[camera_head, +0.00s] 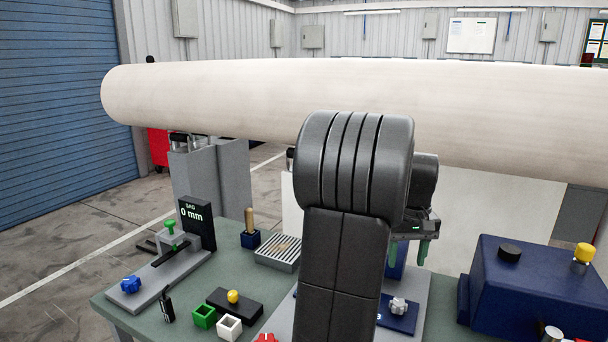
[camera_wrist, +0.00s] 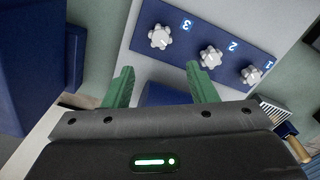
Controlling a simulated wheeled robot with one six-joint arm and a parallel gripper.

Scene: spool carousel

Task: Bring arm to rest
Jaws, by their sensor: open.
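My gripper (camera_head: 408,254) hangs above the bench at the right of my dark arm, its two green fingers pointing down. In the wrist view the green fingers of my gripper (camera_wrist: 161,84) stand wide apart with nothing held between them. Beyond the fingertips lies a dark blue plate (camera_wrist: 185,44) numbered 1, 2 and 3, with a white star-shaped knob at each number. In the head view the plate (camera_head: 398,318) is mostly hidden behind my arm, and one white knob (camera_head: 398,305) shows.
A large pale roll (camera_head: 240,98) spans the view behind my arm. A blue box (camera_head: 530,290) with a black and a yellow knob stands at the right. At the left are a sag gauge (camera_head: 196,222) reading 0 mm, a grille (camera_head: 278,253), and green (camera_head: 204,317) and white (camera_head: 229,327) cubes.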

